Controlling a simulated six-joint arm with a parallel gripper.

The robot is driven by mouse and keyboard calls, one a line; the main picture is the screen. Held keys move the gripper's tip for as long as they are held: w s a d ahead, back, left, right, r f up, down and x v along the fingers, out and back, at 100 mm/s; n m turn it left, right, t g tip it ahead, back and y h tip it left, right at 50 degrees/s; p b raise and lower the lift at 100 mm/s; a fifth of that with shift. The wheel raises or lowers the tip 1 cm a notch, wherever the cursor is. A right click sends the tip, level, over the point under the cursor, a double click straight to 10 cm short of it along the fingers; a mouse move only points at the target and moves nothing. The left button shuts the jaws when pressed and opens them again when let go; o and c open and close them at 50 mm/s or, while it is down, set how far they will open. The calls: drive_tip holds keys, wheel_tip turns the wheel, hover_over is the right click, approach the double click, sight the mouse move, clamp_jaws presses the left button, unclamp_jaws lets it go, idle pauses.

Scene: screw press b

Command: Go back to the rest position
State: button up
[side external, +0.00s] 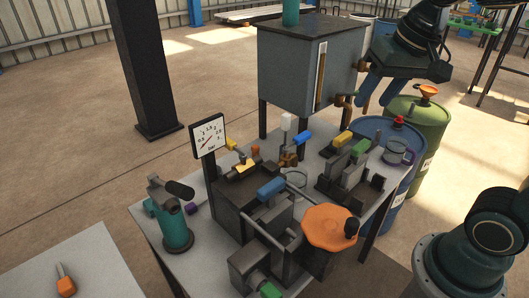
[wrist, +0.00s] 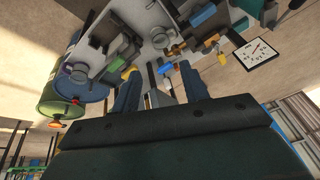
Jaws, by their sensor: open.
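My gripper (side external: 368,100) hangs at the upper right, beside the grey tank (side external: 290,75) and above the barrels. Its two blue fingers are apart, with nothing held between them. In the wrist view the spread fingers of my gripper (wrist: 158,72) point toward the worktable, which lies well beyond them. The screw press (side external: 265,215), with an orange handwheel (side external: 330,226) and a blue-handled lever (side external: 272,187), stands on the white table (side external: 150,213). In the side view my fingers overlap the tank's right edge; I cannot tell the exact gap to its brass tap (side external: 344,100).
A blue barrel (side external: 404,178) and a green barrel (side external: 433,125) stand right of the table. A dial gauge (side external: 207,133) rises behind the press. A teal hand tool (side external: 176,228) stands at the table's left. A dark post (side external: 145,70) stands behind. Floor at left is mostly clear.

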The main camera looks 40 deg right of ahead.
drive_tip(key=s+a+f+n+t, duration=0.1)
drive_tip(key=s+f+n, duration=0.2)
drive_tip(key=s+n, duration=0.2)
drive_tip(key=shift+s+a+f+t, duration=0.25)
drive_tip(key=shift+s+a+t, duration=0.05)
drive_tip(key=shift+s, duration=1.4)
